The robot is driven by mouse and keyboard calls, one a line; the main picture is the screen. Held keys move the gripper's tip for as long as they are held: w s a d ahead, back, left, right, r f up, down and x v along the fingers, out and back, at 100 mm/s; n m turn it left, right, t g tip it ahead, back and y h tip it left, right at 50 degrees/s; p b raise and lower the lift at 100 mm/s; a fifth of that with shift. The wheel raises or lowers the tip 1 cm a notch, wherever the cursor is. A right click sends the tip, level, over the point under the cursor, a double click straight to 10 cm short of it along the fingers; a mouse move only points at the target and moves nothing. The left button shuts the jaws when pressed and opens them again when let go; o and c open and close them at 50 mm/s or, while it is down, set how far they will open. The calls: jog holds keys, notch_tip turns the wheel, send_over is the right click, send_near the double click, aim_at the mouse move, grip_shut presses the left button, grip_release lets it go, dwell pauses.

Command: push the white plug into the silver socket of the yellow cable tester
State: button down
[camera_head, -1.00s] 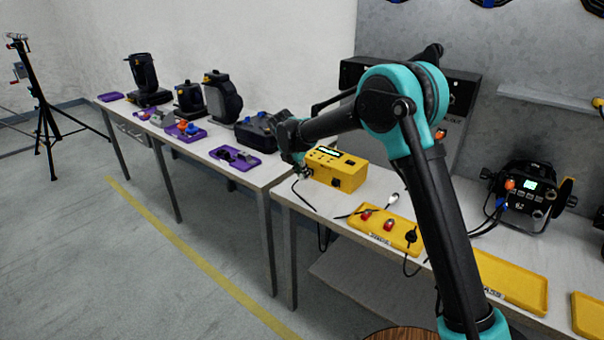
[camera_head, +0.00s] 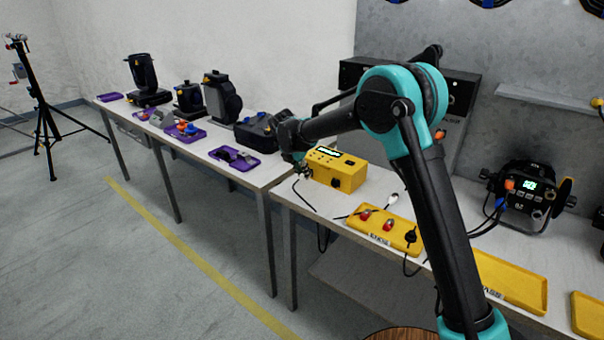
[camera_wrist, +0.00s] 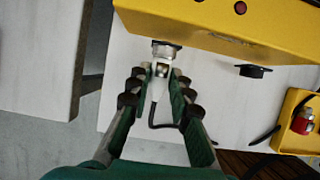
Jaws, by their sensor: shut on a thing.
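The yellow cable tester (camera_head: 343,178) stands on the near bench, and its front edge fills the top of the wrist view (camera_wrist: 215,32). Its silver socket (camera_wrist: 166,48) faces my gripper in the wrist view. My gripper (camera_wrist: 160,80) is shut on the white plug (camera_wrist: 156,88), whose dark cable bends away to the right. The plug's silver end lies right at the socket's mouth, roughly in line with it; I cannot tell whether it is inside. In the head view my gripper (camera_head: 304,168) is at the tester's left side, and the plug and socket are too small to make out.
A black round connector (camera_wrist: 253,71) sticks out of the tester, right of the socket. A yellow tray (camera_head: 390,232) with red-ended parts lies to the right on the bench (camera_head: 318,205). The bench's front edge is close to my gripper.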

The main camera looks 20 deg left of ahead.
jog(key=shift+w+d, duration=0.15)
jog(key=shift+w, duration=0.2)
dwell(0.3)
jog(key=c, duration=1.3)
grip_release()
jog(key=v, duration=1.2)
